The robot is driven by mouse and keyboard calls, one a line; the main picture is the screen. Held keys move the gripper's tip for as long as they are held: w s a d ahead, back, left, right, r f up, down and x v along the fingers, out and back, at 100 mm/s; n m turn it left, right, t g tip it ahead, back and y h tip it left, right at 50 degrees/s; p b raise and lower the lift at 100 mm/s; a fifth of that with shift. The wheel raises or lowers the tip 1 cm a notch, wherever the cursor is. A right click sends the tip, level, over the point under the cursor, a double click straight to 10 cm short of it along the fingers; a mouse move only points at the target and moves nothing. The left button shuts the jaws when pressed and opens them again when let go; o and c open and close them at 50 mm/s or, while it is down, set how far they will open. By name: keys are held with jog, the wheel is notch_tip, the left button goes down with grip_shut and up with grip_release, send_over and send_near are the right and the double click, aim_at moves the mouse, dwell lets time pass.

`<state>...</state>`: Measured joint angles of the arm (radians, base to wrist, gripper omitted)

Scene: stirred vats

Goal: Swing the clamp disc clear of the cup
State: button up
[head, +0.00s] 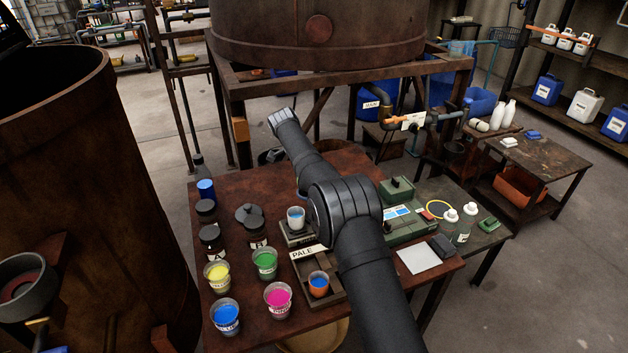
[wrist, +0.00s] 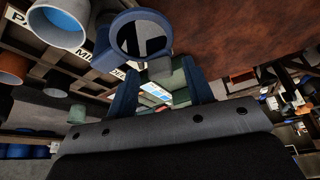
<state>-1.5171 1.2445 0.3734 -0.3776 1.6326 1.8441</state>
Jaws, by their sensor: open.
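My gripper (wrist: 162,90) is open in the wrist view, with two dark blue fingers apart and nothing seen between them but a green device further off. In the head view my arm hides it. A round dark disc with a grey-blue rim (wrist: 118,36), seemingly the clamp disc, is just beyond the fingertips; whether a finger touches it is unclear. A pale cup with blue contents (wrist: 60,24) is left of the disc, with a gap in the picture. In the head view a white cup with blue contents (head: 296,218) stands on a small dark base; the disc is not made out there.
Cups of yellow (head: 217,275), green (head: 264,263), magenta (head: 278,299) and blue paint (head: 225,315) stand on the brown table (head: 345,334). A green device (head: 415,232) lies right of my arm.

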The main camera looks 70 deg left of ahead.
jog(key=d+v, duration=0.1)
jog(key=v, duration=0.6)
jog(key=shift+a+r, duration=0.2)
jog(key=shift+a, duration=0.35)
jog(key=x, duration=0.7)
jog(key=shift+d+f, duration=0.1)
jog(key=shift+f, duration=0.1)
jog(key=shift+s+n, duration=0.15)
jog(key=shift+n, duration=0.15)
